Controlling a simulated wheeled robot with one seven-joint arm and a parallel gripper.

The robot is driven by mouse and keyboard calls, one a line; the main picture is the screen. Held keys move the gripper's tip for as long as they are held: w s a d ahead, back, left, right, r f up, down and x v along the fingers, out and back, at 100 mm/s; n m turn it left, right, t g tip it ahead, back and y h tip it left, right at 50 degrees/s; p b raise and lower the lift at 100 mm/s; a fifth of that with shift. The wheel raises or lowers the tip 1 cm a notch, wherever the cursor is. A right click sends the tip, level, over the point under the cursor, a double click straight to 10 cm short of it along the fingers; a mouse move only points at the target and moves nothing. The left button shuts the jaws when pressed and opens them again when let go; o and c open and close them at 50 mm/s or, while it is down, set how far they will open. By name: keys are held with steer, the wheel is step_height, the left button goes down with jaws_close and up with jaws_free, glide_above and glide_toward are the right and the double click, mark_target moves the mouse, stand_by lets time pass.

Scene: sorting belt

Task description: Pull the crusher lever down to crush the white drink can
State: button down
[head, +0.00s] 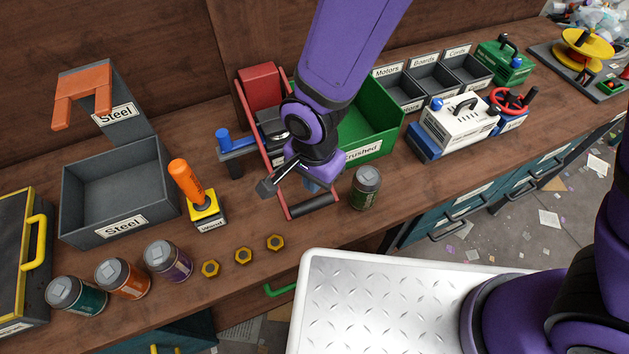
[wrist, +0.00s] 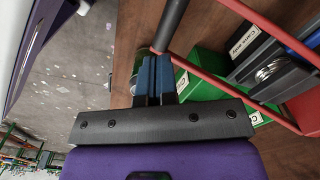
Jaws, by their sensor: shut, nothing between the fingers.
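The crusher's red lever frame (head: 277,187) slopes forward and down from the red crusher block (head: 262,86) to a dark handle bar (head: 312,206) low over the bench front. The bar also shows in the wrist view (wrist: 172,22). My gripper (head: 312,187) is shut and empty, its blue fingertips close beside the bar; the wrist view shows them (wrist: 155,58) where the bar meets a red arm. I cannot tell if they touch. A silvery round piece (wrist: 270,70) lies inside the crusher; I cannot tell if it is the white can, which is not clearly visible.
A dark green can (head: 366,188) stands just right of my gripper. The green Crushed bin (head: 374,151) is behind it. An orange-handled tool (head: 187,182), yellow nuts (head: 243,256) and several cans (head: 168,261) stand left. A blue-knobbed crank (head: 224,141) sticks out left of the crusher.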

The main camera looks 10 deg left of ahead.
steer(key=shift+r, duration=2.65)
steer(key=w+d+r+n+t+y, duration=0.1)
steer(key=w+d+r, duration=0.3)
steer(key=d+r, duration=0.5)
steer(key=w+d+r+n+t, duration=0.1)
steer(key=w+d+r, duration=0.2)
steer(key=d+r, duration=0.5)
steer(key=s+d+r+n+t, duration=0.1)
steer(key=s+d+r, duration=0.2)
steer(key=d, duration=0.3)
steer(key=s+d+r+n+t, duration=0.1)
steer(key=s+d+r, duration=0.2)
steer(key=d, duration=0.3)
steer(key=s+d+r+n+t+h, duration=0.1)
steer(key=s+d+r, duration=0.3)
steer(key=d, duration=0.2)
steer(key=shift+r+n, duration=0.4)
